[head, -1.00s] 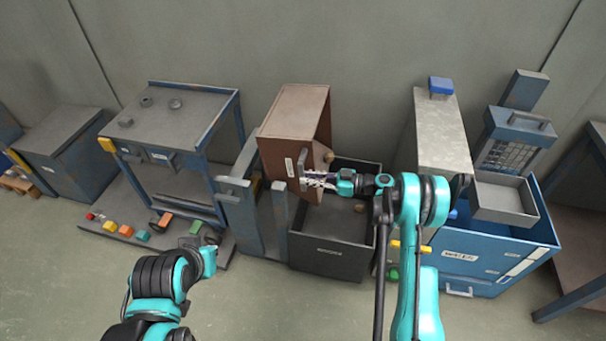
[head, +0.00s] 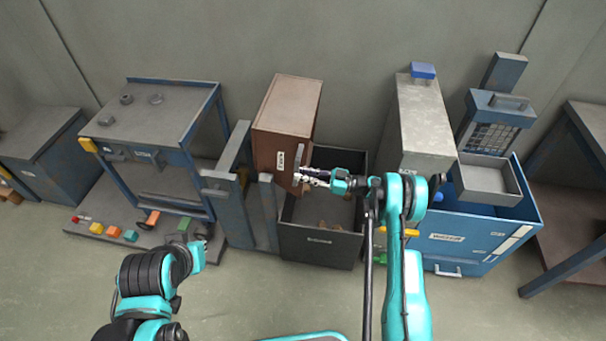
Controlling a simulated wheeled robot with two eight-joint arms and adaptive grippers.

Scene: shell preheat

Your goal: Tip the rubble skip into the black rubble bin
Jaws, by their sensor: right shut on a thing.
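The rubble skip (head: 270,135) is a brown box with a small white label, tipped up over the left part of the black rubble bin (head: 318,247). Brown rubble lumps (head: 322,224) lie inside the bin. My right gripper (head: 308,177) is shut on the skip's grey handle bar, in front of the skip's right edge and above the bin. The skip's open side and whatever is in it are hidden from this view. My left gripper (head: 202,238) is low at the left, away from the skip; its fingers are too small to tell their opening.
A grey-blue frame (head: 235,205) stands just left of the bin. Further left is a workbench (head: 155,110) with coloured blocks on its base. At right are a pale grey block (head: 422,125) and a blue water tank (head: 465,245). The floor in front is open.

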